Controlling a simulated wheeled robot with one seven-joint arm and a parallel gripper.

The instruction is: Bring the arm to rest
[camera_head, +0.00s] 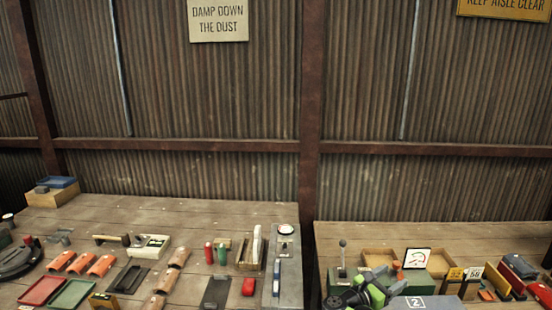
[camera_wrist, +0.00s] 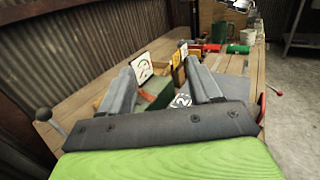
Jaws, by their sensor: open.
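My gripper (camera_wrist: 160,80) shows in the wrist view with its two grey fingers spread apart and nothing between them. In the head view my gripper (camera_head: 384,284), green and grey, is low at the right, over the near part of the right table. A green box with a white gauge card (camera_head: 417,258) stands just beyond it. In the wrist view the gauge card (camera_wrist: 142,69) shows past the fingers. A plate marked 2 (camera_head: 416,302) lies close to the gripper; part of it is hidden in the wrist view.
Number cards (camera_head: 474,274) and boxes crowd the right. The left table (camera_head: 200,212) holds trays, orange pieces and tools. A gap separates the tables, and a corrugated wall (camera_head: 200,100) stands behind.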

